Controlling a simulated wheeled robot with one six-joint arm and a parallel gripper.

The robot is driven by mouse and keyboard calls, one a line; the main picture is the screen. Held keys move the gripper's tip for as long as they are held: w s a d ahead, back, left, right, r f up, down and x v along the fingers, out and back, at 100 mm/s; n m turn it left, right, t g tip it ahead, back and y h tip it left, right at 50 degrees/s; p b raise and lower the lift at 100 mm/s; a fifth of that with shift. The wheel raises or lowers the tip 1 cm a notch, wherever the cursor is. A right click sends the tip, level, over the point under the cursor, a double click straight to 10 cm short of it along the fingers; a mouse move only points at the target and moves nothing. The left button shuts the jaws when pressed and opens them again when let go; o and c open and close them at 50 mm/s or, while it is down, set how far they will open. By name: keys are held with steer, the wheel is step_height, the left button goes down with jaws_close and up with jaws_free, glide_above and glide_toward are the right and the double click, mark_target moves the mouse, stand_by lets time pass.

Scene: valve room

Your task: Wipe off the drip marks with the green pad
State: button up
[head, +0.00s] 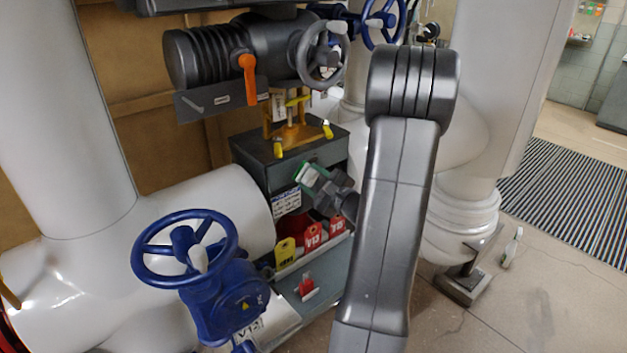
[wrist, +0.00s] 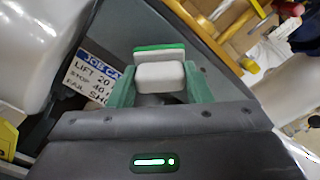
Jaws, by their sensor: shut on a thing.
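My gripper (head: 318,184) is in front of the dark cabinet (head: 254,152), near its upper front edge. It is shut on the green pad (head: 306,172). In the wrist view the pad shows as a green layer (wrist: 158,48) on a pale grip block, and the block sits between the two green fingers of my gripper (wrist: 161,85). The pad's wiping face is turned away from the wrist camera. I cannot make out any drip marks in either view. I cannot tell whether the pad touches the cabinet.
A job card (head: 287,202) is on the cabinet front, left below my gripper. A yellow stand (head: 292,134) is on the cabinet top. Red tags (head: 312,236) and a yellow tag (head: 286,252) stand below. A blue handwheel valve (head: 186,245) is at lower left, white pipes around.

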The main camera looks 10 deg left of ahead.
steer(key=shift+b+x, duration=0.3)
steer(key=shift+x, duration=0.65)
steer(key=shift+w+d+b, duration=0.3)
steer(key=shift+w+d, duration=0.45)
steer(key=shift+w, duration=0.2)
steer(key=shift+w+d+b, duration=0.3)
steer(key=shift+w+d, duration=0.45)
steer(key=shift+w, duration=0.25)
steer(key=shift+w+d+b, duration=0.3)
steer(key=shift+w+d, duration=0.45)
steer(key=shift+w, duration=0.2)
steer(key=shift+s+a+b, duration=0.1)
steer(key=shift+b, duration=0.3)
steer(key=shift+s+a+f+b, duration=0.1)
steer(key=shift+s+a+b, duration=0.9)
steer(key=shift+s, duration=0.25)
steer(key=shift+s+a+b, duration=0.95)
steer(key=shift+s+a, duration=0.05)
steer(key=shift+s, duration=0.3)
steer(key=shift+s+a, duration=0.15)
steer(key=shift+s, duration=0.05)
steer(key=shift+r+b, duration=0.25)
steer(key=shift+b, duration=0.05)
